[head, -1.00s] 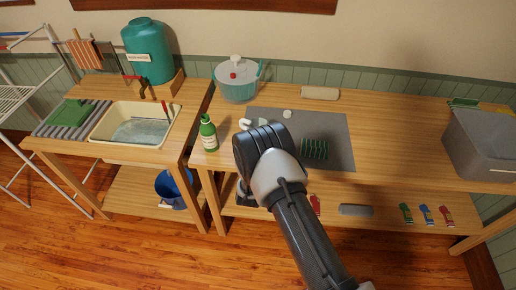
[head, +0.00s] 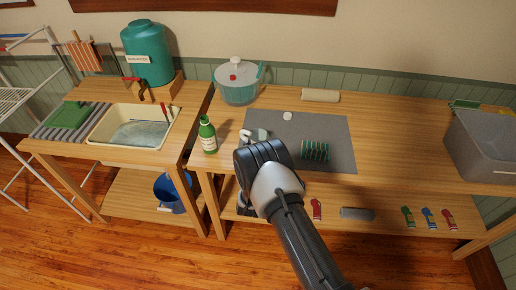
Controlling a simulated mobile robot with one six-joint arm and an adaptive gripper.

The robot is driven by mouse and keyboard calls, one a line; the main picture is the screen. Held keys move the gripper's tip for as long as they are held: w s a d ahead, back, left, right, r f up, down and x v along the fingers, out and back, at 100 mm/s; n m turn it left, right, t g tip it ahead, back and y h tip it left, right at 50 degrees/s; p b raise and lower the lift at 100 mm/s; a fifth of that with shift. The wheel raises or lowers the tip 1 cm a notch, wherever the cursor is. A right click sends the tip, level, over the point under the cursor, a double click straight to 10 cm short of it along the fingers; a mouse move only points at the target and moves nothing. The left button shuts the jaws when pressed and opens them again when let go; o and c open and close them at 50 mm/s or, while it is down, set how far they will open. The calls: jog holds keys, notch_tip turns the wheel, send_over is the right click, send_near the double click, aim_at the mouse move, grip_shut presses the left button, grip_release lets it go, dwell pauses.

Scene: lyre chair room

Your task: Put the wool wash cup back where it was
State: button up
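A small white cup-like piece (head: 287,116) stands on the grey mat (head: 335,126); I cannot tell for sure that it is the wool wash cup. A green bottle (head: 208,136) with a pale label stands upright on the table, left of the mat. My gripper (head: 250,135) is over the mat's left part, right of the bottle and left of the white piece. My dark wrist hides most of it, and only pale and grey bits show past the wrist. Its fingers, and anything between them, cannot be made out.
A green rack (head: 315,151) stands on the mat, right of my wrist. Behind are a lidded clear pot (head: 238,84) and a pale roll (head: 320,95). A grey bin (head: 480,146) is at the right. A basin (head: 133,128) is at the left. The table right of the mat is clear.

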jog(key=shift+o, duration=1.1)
jog(key=shift+r, duration=0.15)
jog(key=shift+s+r+p, duration=0.15)
jog(key=shift+p, duration=0.2)
jog(key=s+p, duration=0.2)
jog(key=s, duration=0.9)
jog(key=shift+s+a+p, duration=0.2)
jog(key=shift+s+p, duration=0.1)
jog(key=shift+s, duration=0.1)
